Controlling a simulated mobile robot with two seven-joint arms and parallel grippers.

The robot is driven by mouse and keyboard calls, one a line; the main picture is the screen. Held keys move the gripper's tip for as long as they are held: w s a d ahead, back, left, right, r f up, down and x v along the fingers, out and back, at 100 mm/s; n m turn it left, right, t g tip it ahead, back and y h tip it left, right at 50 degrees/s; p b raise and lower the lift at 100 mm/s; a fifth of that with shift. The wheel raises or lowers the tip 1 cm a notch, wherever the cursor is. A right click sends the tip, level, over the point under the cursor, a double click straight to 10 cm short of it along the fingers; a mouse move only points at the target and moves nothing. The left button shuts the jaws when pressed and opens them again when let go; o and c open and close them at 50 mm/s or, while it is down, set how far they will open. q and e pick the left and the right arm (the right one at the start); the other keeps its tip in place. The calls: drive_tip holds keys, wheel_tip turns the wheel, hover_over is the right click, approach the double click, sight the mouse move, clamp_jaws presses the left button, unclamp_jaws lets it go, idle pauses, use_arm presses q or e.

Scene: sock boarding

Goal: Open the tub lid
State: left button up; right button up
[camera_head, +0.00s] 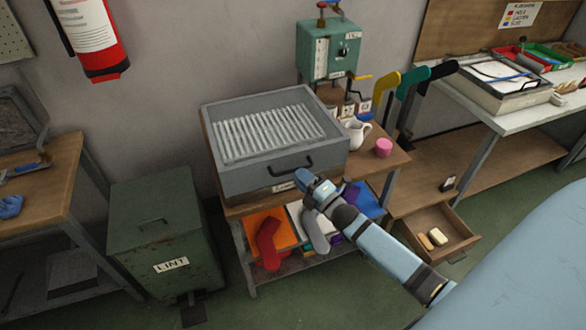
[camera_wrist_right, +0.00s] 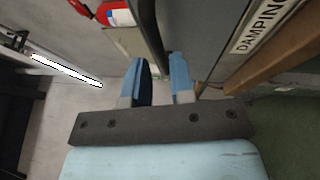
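The grey metal tub (camera_head: 245,180) stands on the wooden-topped cart. White slats fill its top inside a raised grey rim, and a dark bar handle (camera_head: 291,165) is on its front. I cannot tell where the lid ends and the tub body begins. The tub's label, reading "DAMPING", shows in the right wrist view (camera_wrist_right: 262,28). My right gripper (camera_head: 303,177) is just in front of the tub's front face, below the handle. Its blue fingers (camera_wrist_right: 161,75) are apart, with a dark edge visible beyond the gap; contact is unclear. My left gripper is not in view.
A green LINT bin (camera_head: 155,225) stands left of the cart. A white pitcher (camera_head: 356,132), a pink cup (camera_head: 383,147) and a green machine (camera_head: 328,50) are right of and behind the tub. An open drawer (camera_head: 455,240) juts out at right.

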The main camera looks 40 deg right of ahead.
sight(293, 170)
drive_tip(key=shift+x, duration=1.95)
